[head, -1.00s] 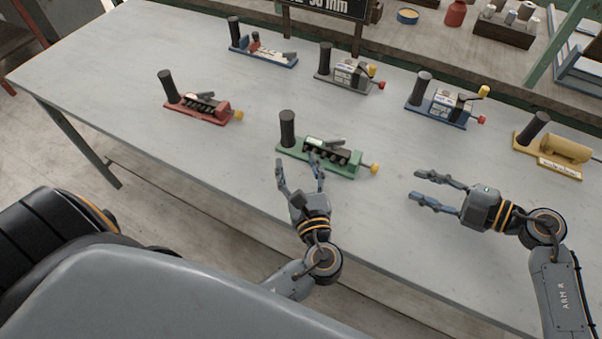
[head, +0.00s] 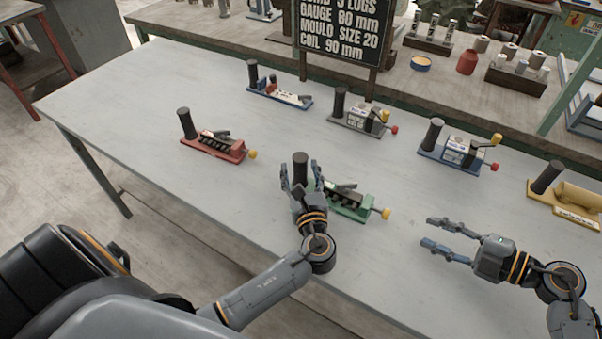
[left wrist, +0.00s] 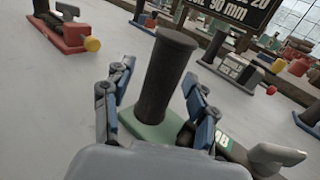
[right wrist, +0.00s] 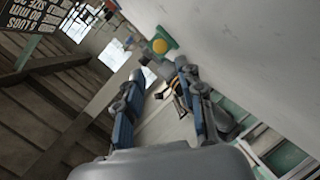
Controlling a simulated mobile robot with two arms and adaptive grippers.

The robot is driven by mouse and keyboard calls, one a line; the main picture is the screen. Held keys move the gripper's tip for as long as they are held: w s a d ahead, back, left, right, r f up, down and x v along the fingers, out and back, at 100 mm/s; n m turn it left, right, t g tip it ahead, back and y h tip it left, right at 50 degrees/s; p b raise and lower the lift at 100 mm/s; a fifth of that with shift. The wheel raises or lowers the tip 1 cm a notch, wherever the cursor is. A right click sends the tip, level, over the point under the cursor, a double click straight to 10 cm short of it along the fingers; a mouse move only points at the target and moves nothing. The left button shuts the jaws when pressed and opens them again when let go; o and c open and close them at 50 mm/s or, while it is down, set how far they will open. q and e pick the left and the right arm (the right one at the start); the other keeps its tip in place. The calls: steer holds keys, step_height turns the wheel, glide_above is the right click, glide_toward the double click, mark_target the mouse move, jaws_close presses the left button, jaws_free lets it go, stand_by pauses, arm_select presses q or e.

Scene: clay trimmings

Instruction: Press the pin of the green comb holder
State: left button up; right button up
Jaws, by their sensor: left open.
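The green comb holder (head: 352,203) lies near the table's front edge, with a yellow pin (head: 387,214) at its right end and a black upright handle (head: 300,166) at its left end. My left gripper (head: 299,178) is open at the handle; in the left wrist view its fingers (left wrist: 157,112) stand on either side of the handle (left wrist: 165,75). The gripper hides part of the holder's left end. My right gripper (head: 441,237) is open and empty, to the right of the pin. The right wrist view shows a yellow pin end (right wrist: 160,46) beyond its fingers.
Similar holders stand behind and beside: red (head: 214,146), blue (head: 279,96), grey (head: 360,117), another blue (head: 455,153) and yellow (head: 572,202). A lettered sign (head: 345,30) stands behind. The table (head: 130,90) is clear on its left side.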

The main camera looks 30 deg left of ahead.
arm_select(q)
jaws_close()
arm_select(e)
jaws_close()
steer(key=n, duration=0.1)
steer(key=r+n, duration=0.1)
steer(key=n, duration=0.1)
steer(key=shift+w+a+n+g+h, duration=0.1)
steer(key=shift+w+n+g+h, duration=0.05)
steer(key=shift+n+g+h, duration=0.2)
steer(key=n, duration=0.2)
steer(key=r+n+g, duration=0.1)
steer(key=n, duration=0.2)
steer(key=shift+w+r+h, duration=0.1)
steer(key=shift+w+h, duration=0.1)
steer(key=shift+h, duration=0.15)
steer(key=n, duration=0.3)
steer(key=shift+w+r+g+h, duration=0.1)
steer(key=shift+r+g+h, duration=0.15)
steer(key=shift+r+h, duration=0.05)
steer(key=d+r+n+h, duration=0.1)
steer(key=n, duration=0.3)
steer(key=w+d+n+h, duration=0.1)
steer(key=n, duration=0.4)
steer(key=d+r+n+h, duration=0.1)
steer(key=n, duration=0.4)
steer(key=shift+w+d+r+g+h, duration=0.25)
steer(key=shift+d+r+g+h, duration=0.05)
steer(key=shift+d+r+g, duration=0.1)
steer(key=shift+a, duration=0.1)
